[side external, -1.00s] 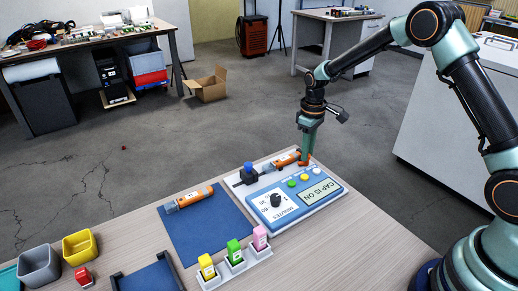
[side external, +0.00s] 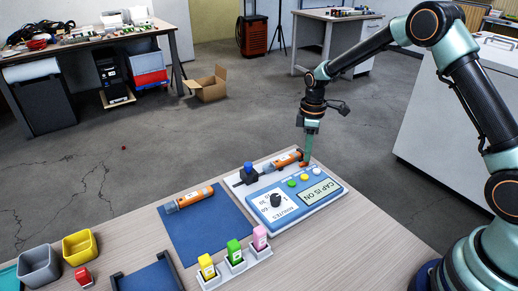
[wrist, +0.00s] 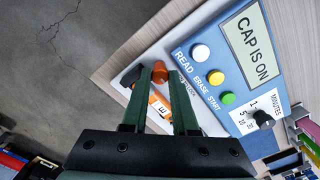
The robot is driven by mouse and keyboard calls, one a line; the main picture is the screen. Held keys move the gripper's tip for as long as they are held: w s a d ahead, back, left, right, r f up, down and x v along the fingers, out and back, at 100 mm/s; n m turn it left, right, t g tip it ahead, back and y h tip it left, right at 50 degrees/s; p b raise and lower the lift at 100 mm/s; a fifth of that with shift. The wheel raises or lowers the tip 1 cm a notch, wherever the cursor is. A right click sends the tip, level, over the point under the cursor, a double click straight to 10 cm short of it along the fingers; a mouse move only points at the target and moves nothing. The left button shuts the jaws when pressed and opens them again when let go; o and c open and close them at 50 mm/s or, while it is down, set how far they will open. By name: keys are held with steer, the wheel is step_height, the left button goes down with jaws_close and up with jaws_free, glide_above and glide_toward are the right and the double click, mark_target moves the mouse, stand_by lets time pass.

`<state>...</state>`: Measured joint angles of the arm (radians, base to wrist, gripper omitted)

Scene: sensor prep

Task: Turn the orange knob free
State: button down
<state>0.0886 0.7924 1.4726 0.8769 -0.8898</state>
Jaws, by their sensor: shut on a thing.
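My gripper (side external: 306,158) points down at the far right end of the blue and white reader (side external: 325,207). It is shut on the orange knob (wrist: 159,73), which sits between the fingertips in the wrist view. The knob is at the end of an orange sensor with a white label (side external: 287,160), which lies in the reader's rear channel. Much of the knob is hidden by the fingers in the side view. The reader's display (wrist: 248,46) reads "CAP IS ON".
A second orange sensor (side external: 188,199) lies on the blue mat (side external: 212,235). Yellow, green and pink blocks stand in white holders (side external: 238,266) in front. A blue knob (side external: 248,169) stands at the reader's left end. A black dial (side external: 276,200) is on its face.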

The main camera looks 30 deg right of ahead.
steer(key=shift+r, duration=0.1)
steer(key=c, duration=0.7)
jaws_free()
step_height(320, 180, up, 12)
steer(key=s+a+r+m+t, duration=0.3)
steer(key=s+r+m, duration=0.1)
steer(key=s+r, duration=0.5)
steer(key=s+m+t, duration=0.1)
steer(key=s, duration=0.2)
steer(key=s+a+m, duration=0.1)
steer(key=s+m, duration=0.1)
steer(key=s, duration=0.2)
steer(key=s+m+t, duration=0.1)
steer(key=s+m, duration=0.1)
steer(key=s, duration=0.2)
steer(key=shift+a+f+t, duration=0.1)
steer(key=shift+a+t, duration=0.05)
steer(key=shift+t, duration=0.15)
